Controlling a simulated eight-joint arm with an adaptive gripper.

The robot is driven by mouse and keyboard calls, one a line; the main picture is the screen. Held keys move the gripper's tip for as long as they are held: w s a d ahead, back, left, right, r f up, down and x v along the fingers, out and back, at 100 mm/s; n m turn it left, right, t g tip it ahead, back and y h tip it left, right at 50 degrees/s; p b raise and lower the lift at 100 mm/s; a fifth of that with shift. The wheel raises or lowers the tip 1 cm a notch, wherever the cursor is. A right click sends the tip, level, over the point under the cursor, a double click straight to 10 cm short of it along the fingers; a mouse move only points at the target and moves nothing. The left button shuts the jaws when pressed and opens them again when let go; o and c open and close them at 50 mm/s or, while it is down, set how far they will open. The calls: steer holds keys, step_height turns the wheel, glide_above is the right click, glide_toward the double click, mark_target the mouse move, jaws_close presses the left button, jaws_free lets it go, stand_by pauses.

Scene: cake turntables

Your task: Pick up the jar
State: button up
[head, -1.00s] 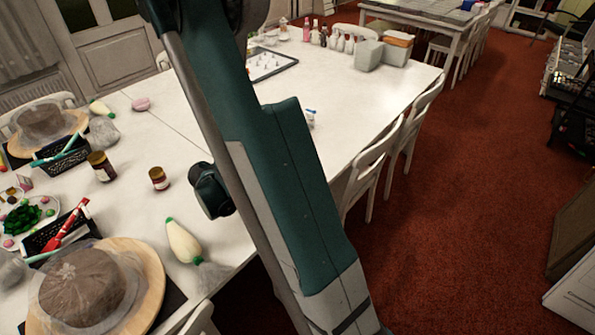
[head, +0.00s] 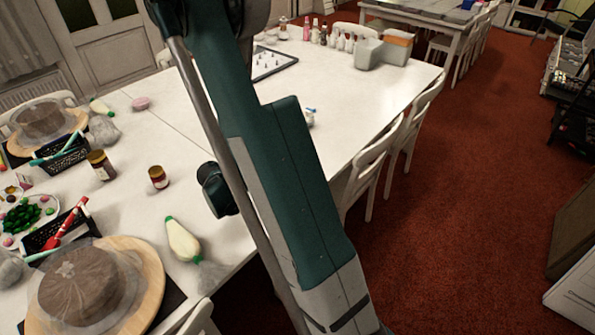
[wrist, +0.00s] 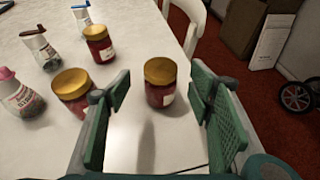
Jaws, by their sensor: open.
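In the wrist view, a red jar with a gold lid and a pale label (wrist: 160,95) stands upright on the white table, between and slightly beyond the fingertips of my gripper (wrist: 159,80). The gripper is open, with its green finger pads on either side of the jar and a visible gap on each side. A second similar jar (wrist: 74,90) stands just left of the left finger. A third jar (wrist: 99,45) stands farther back. In the head view my gripper and these jars are hidden behind my arm.
Small bottles with pink (wrist: 22,97), brown (wrist: 41,48) and blue (wrist: 82,16) caps stand on the left in the wrist view. A white chair (wrist: 183,22) is at the table edge. Two other jars (head: 100,166) (head: 158,177) stand on the near left table in the head view.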

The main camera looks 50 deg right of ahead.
steer(key=shift+d, duration=0.15)
steer(key=shift+b+x, duration=0.8)
steer(key=shift+x, duration=1.8)
steer(key=c, duration=1.1)
steer(key=shift+r, duration=0.15)
steer(key=shift+r+p, duration=1.5)
steer(key=shift+r, duration=3.4)
